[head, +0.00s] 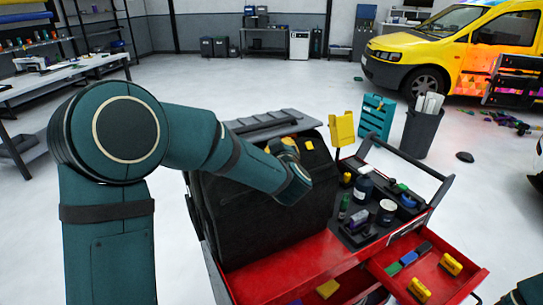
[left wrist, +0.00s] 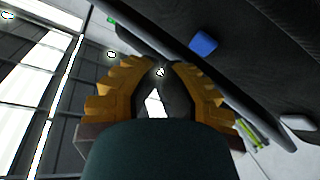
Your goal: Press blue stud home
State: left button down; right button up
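A small blue block-like piece (left wrist: 203,44), which looks like the blue stud, sits on a dark panel surface in the left wrist view. How deep it sits cannot be told. In the head view I cannot make it out near the black panel (head: 240,225). My left gripper (head: 283,143) is at the upper edge of this panel. In the left wrist view its yellow fingers (left wrist: 163,65) are slightly apart, with nothing seen held between them. The blue piece lies up and to the right of the fingertips, apart from them. My right gripper is not seen.
The panel stands at a red cart (head: 285,255) with a black tray of bottles (head: 385,211) and an open drawer (head: 435,273). A yellow card (head: 342,129) stands behind. A grey bin (head: 421,130) and teal case (head: 376,116) are beyond.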

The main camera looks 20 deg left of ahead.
pick_arm(q)
jog(key=r+p, duration=0.1)
jog(key=s+d+r, duration=0.1)
jog(key=s+d+r+p, duration=0.1)
jog(key=shift+d+r+p, duration=0.2)
jog(key=shift+r+p, duration=0.1)
jog(key=shift+r, duration=0.05)
jog(key=shift+w, duration=0.1)
